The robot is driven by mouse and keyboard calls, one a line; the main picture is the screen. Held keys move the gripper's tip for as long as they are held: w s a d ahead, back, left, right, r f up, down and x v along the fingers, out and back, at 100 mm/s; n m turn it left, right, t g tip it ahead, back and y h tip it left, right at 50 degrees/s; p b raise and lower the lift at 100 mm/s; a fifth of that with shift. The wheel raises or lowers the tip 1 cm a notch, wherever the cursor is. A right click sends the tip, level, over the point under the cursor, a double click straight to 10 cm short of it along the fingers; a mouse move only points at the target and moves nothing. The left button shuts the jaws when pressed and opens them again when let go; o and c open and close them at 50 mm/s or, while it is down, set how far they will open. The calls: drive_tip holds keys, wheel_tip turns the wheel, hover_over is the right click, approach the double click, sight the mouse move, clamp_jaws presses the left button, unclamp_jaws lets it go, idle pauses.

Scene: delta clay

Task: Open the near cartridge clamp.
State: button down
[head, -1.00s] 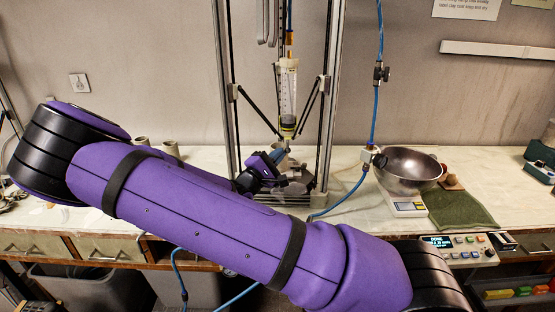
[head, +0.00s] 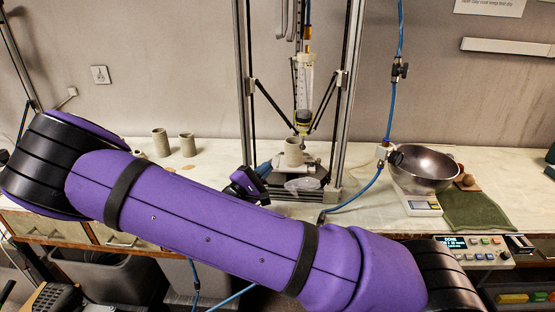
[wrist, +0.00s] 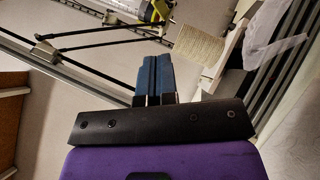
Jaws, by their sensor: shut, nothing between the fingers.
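The clear cartridge (head: 304,88) hangs upright in the middle of the printer frame in the head view, with a yellowish fitting at its lower end. Part of a yellow-green piece (wrist: 155,10) shows at the top of the wrist view; I cannot tell whether it is the near clamp or whether that clamp is open. My gripper (head: 265,168) is low and left of the cartridge, apart from it. Its blue fingers (wrist: 153,60) are shut together and empty in the wrist view. My purple arm crosses the front of the head view.
A ridged clay cup (head: 293,152) stands under the nozzle, just right of my fingers; it also shows in the wrist view (wrist: 200,48). Black printer rods (wrist: 110,36) and metal uprights (head: 243,85) stand close by. A steel bowl (head: 424,170) sits on a scale at right.

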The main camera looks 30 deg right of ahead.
drive_tip(key=shift+v, duration=1.55)
drive_tip(key=shift+s+r, duration=0.1)
drive_tip(key=shift+r, duration=0.05)
